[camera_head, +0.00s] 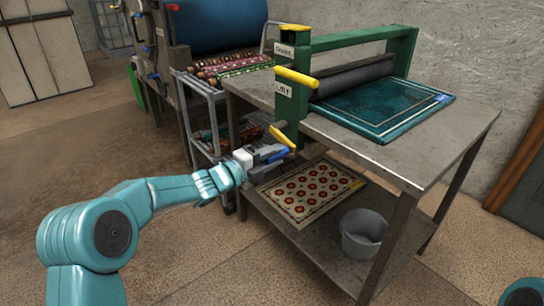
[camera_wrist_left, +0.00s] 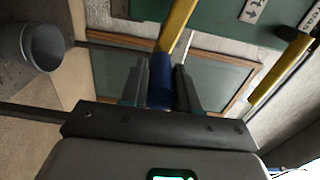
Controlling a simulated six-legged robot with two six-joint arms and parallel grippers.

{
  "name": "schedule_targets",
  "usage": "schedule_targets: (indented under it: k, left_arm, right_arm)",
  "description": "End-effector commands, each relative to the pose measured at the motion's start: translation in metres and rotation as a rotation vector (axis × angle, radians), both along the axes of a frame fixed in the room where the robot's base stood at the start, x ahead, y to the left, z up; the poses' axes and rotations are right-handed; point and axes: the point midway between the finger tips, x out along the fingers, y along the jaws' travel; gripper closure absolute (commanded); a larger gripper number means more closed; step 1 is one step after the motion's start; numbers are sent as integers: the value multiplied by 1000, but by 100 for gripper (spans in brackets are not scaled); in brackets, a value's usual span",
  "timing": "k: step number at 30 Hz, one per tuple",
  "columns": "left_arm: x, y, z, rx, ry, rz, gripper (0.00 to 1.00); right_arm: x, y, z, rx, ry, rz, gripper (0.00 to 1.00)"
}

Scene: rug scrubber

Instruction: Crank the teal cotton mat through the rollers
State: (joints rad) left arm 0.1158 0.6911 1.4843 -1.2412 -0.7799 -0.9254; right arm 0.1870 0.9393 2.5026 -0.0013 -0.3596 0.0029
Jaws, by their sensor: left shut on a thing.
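The teal cotton mat (camera_head: 385,110) lies flat on the metal table, its near part right beside the dark roller (camera_head: 352,78) in the green roller frame (camera_head: 360,38). Whether its edge is between the rollers is hidden. The crank has a yellow arm (camera_head: 283,137) low on the frame's left post and a blue grip (camera_wrist_left: 161,82). My left gripper (camera_head: 268,153) is shut on the blue grip, which shows between its fingers in the left wrist view (camera_wrist_left: 160,90). My right gripper is out of view.
A patterned mat (camera_head: 312,188) and a grey bucket (camera_head: 363,232) are on the lower shelf. A yellow lever (camera_head: 296,77) sticks out above the crank. A rack with rolled rugs (camera_head: 235,66) stands behind left. The floor at left is clear.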

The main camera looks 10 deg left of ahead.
Motion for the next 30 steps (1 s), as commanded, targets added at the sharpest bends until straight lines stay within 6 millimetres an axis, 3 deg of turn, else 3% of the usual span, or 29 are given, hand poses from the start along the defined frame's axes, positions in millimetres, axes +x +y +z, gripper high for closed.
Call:
schedule_targets:
  k: [1,10,22,30]
  left_arm:
    - [1,2,13,0,-9,5,90]
    - [1,3,40,-2,-9,8,90]
    - [1,3,43,-2,-7,6,90]
    - [8,12,65,-2,-7,8,90]
  right_arm:
    - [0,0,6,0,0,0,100]
    - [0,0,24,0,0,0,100]
    - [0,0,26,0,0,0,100]
    - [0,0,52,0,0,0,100]
